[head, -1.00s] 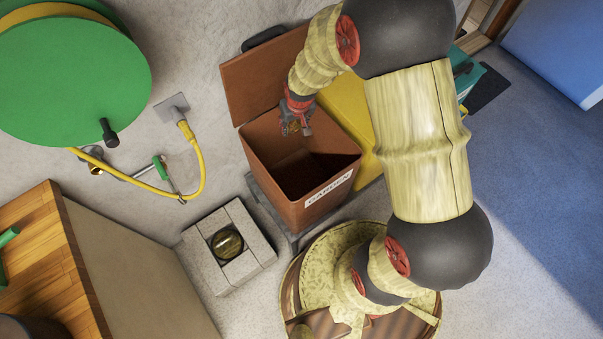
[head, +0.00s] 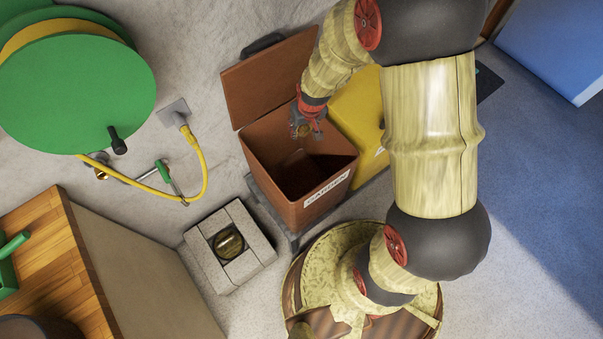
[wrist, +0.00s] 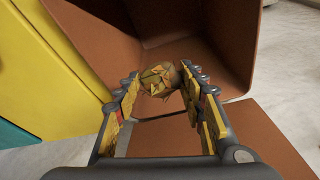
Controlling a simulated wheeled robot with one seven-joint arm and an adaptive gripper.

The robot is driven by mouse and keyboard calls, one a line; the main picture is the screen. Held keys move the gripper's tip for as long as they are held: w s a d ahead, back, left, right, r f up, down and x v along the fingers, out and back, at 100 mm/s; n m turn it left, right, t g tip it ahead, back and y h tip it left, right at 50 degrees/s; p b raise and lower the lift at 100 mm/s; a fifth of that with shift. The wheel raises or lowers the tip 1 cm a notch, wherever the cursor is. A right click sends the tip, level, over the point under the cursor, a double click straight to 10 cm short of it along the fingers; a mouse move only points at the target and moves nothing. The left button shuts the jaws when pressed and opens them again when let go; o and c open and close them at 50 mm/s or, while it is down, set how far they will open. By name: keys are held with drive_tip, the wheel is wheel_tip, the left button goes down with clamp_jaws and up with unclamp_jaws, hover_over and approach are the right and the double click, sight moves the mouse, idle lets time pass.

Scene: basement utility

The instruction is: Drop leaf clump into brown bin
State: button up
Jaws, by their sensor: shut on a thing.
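The leaf clump (wrist: 158,78) is a small brownish-yellow bundle of leaves. In the wrist view it sits between the fingertips of my gripper (wrist: 158,90), which is shut on it. The brown bin (head: 335,190) has its lid (head: 268,75) open and a white label on its front. In the head view my gripper (head: 305,130) is over the bin's opening, near its back edge. The clump (head: 303,130) shows only as a small patch there. In the wrist view the bin's inner walls (wrist: 185,30) lie beyond the clump.
A yellow bin (head: 358,110) stands right beside the brown bin. A concrete drain surround (head: 255,245) is at lower left. A yellow hose (head: 200,165) runs from the wall near a green reel (head: 80,90). A wooden bench (head: 40,240) is at far left.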

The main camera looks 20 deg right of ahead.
drive_tip(key=shift+s+f, duration=0.1)
drive_tip(key=shift+f, duration=0.35)
wheel_tip(320, 180, down, 6)
drive_tip(key=b, duration=0.4)
drive_tip(key=shift+r+b, duration=0.25)
drive_tip(key=shift+b, duration=0.15)
drive_tip(key=o, duration=1.1)
drive_tip(key=shift+r, duration=0.15)
drive_tip(key=v, duration=1.1)
drive_tip(key=shift+s+r, duration=0.2)
drive_tip(key=shift+r, duration=0.15)
